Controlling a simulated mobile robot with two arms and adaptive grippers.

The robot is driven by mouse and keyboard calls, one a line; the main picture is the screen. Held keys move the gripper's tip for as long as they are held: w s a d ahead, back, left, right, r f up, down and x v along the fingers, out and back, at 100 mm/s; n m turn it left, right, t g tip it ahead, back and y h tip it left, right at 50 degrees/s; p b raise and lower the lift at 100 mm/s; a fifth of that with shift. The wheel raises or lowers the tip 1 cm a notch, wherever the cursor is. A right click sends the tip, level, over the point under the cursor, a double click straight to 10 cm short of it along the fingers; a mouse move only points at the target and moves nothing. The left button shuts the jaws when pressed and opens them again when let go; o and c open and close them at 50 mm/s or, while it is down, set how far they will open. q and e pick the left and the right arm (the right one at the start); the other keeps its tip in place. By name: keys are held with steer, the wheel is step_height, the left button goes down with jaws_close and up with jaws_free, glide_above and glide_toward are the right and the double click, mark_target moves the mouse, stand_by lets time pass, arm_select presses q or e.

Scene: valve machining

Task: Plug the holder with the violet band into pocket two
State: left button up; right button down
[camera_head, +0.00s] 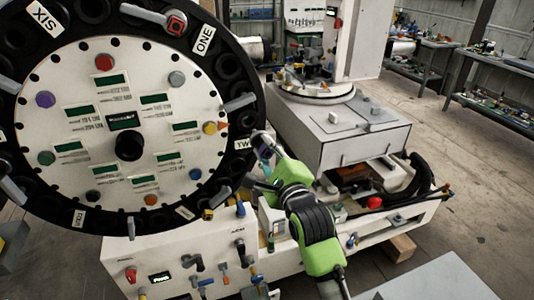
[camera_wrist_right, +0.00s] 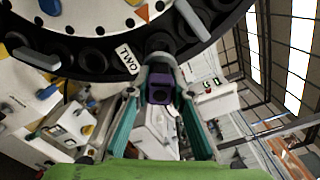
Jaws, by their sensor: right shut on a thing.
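The holder with the violet band (camera_wrist_right: 161,88) is between the fingers of my right gripper (camera_wrist_right: 163,98) in the right wrist view. In the head view the holder (camera_head: 264,150) is at the right rim of the tool wheel (camera_head: 110,215), beside the "TWO" label (camera_head: 243,144). My right gripper (camera_head: 268,170) is shut on it there. In the right wrist view the holder's grey end points at the dark pocket two (camera_wrist_right: 159,41), next to the "TWO" label (camera_wrist_right: 126,59). I cannot tell whether the end is inside the pocket. My left gripper is not in view.
Other holders stick out around the wheel, one with a red end (camera_head: 175,24) near "ONE". A white control panel (camera_head: 180,265) with knobs and levers stands below the wheel. A grey machine block (camera_head: 340,130) stands right of my right arm. Workbenches (camera_head: 490,85) are farther back.

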mark_target(259, 139)
steer(key=shift+b+x, duration=0.95)
steer(key=shift+x, duration=1.2)
steer(key=shift+a+r+p, duration=0.1)
steer(key=shift+r+p, duration=0.1)
steer(key=shift+p, duration=0.7)
